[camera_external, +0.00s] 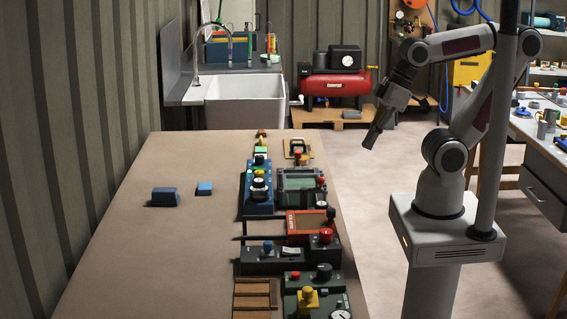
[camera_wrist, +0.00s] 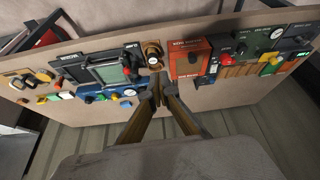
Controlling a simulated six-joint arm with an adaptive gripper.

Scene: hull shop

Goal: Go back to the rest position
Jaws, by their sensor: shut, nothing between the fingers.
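My gripper (camera_external: 372,135) hangs in the air to the right of the table's far end in the external view, above the open floor. It points down and a little to the left, shut and empty. In the wrist view my gripper (camera_wrist: 156,92) shows its two fingers meeting at the tips, with nothing between them. The row of devices on the table lies beyond the fingertips there, apart from them.
The brown table (camera_external: 150,250) carries several control boxes along its right edge, among them an orange box (camera_external: 306,225) and a blue one (camera_external: 259,190). A red compressor (camera_external: 335,84) stands behind. A workbench (camera_external: 540,130) is at right.

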